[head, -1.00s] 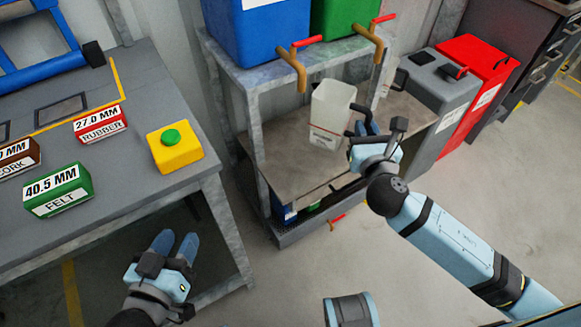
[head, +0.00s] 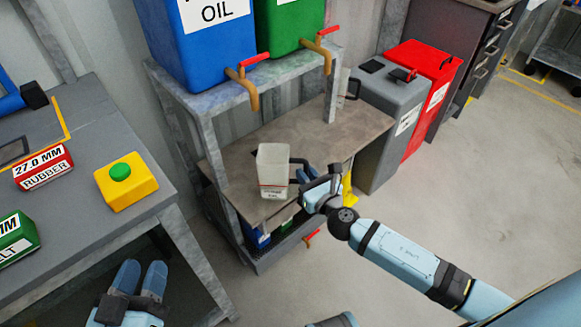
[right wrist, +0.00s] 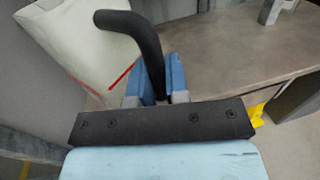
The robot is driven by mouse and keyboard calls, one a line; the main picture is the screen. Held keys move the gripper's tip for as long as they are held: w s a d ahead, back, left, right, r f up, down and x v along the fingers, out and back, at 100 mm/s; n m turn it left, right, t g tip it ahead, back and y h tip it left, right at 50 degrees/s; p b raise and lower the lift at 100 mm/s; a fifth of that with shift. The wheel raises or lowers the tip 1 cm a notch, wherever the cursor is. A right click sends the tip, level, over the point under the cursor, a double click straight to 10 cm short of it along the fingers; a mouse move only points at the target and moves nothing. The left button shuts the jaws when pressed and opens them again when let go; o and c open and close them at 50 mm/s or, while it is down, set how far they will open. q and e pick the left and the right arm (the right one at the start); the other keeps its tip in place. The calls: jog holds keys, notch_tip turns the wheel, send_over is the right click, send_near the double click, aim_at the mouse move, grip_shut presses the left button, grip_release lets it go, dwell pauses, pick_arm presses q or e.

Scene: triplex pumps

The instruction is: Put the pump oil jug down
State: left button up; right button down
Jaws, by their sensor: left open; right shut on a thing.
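The pump oil jug (head: 272,170) is a pale, open-topped container with a dark handle and a red line near its base. It is upright at the front edge of the rack's brown shelf (head: 330,125); I cannot tell whether its base touches the shelf. My right gripper (head: 308,177) is shut on the jug's handle. In the right wrist view the fingers (right wrist: 158,85) close around the black handle, with the white jug body (right wrist: 85,50) at the upper left. My left gripper (head: 140,278) is open and empty, low beside the workbench.
A blue oil tank (head: 200,45) and a green tank (head: 285,22) with taps stand on the rack top. A grey bin (head: 390,115) and a red bin (head: 425,90) stand to the right. The workbench (head: 75,115) holds a yellow button box (head: 126,182).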

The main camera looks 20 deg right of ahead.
jog(key=w, duration=0.4)
jog(key=w+a+f+b, duration=0.1)
jog(key=w, duration=0.1)
jog(key=shift+w, duration=0.4)
jog(key=shift+f+b, duration=0.45)
jog(key=shift+b, duration=0.05)
jog(key=shift+f+b, duration=0.75)
jog(key=shift+f, duration=0.2)
pick_arm(q)
jog(key=shift+s+d+r+t+h, duration=0.1)
jog(key=shift+d+r+t+h, duration=0.15)
jog(key=shift+d+r+h, duration=0.25)
jog(key=shift+d+r+t+h, duration=0.2)
jog(key=shift+r+t+h, duration=0.1)
jog(key=shift+r, duration=0.3)
pick_arm(e)
jog(key=shift+r, duration=0.15)
